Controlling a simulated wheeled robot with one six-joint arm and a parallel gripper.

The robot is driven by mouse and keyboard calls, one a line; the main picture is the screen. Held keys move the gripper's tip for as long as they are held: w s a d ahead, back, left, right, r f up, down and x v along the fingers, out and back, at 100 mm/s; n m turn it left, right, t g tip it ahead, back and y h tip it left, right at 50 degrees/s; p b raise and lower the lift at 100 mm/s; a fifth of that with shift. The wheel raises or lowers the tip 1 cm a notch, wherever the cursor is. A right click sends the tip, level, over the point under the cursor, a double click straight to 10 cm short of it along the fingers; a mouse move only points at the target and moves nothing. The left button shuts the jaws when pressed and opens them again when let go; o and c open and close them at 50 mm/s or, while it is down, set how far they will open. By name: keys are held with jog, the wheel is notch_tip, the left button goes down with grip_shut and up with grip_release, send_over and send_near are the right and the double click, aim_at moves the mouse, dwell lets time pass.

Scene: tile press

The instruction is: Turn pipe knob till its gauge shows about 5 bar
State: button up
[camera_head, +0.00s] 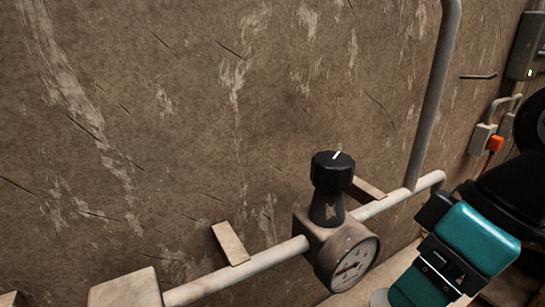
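The black pipe knob (332,172) stands upright on a dark stem above the pipe fitting, with a white mark on its top pointing to the back right. The round gauge (352,265) is on the front of the fitting, just below the knob. Its needle points to the lower left of the pale dial; the numbers are too small to read. My gripper (440,262), teal and black, is at the lower right, apart from the knob and to the right of the gauge. Its fingertips cannot be made out clearly, and nothing shows held.
A pale pipe (240,272) runs along the worn brown wall (200,120) on brackets. Space above and left of the knob is clear.

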aim_at(333, 158)
jog(key=w+a+r+n+g+p, duration=0.1)
jog(key=w+r+n+p, duration=0.35)
jog(key=r, duration=0.35)
jog(key=w+a+r+n+p, duration=0.2)
jog(key=w+r+n+p, duration=0.15)
jog(key=r+n, duration=0.35)
jog(key=w+a+r+n+g+p, duration=0.1)
jog(key=w+r+n+p, duration=0.25)
jog(key=r, duration=0.55)
jog(key=shift+n+h, duration=0.4)
jog(key=b+x, duration=0.1)
jog(key=x, duration=0.4)
jog(key=b+x, duration=0.2)
jog(key=x, duration=0.4)
jog(key=b+x, duration=0.1)
jog(key=x, duration=0.4)
jog(key=shift+w+a+f+b, duration=0.15)
jog(key=shift+w+a+b, duration=0.1)
jog(key=shift+b, duration=0.1)
jog(key=c, duration=0.9)
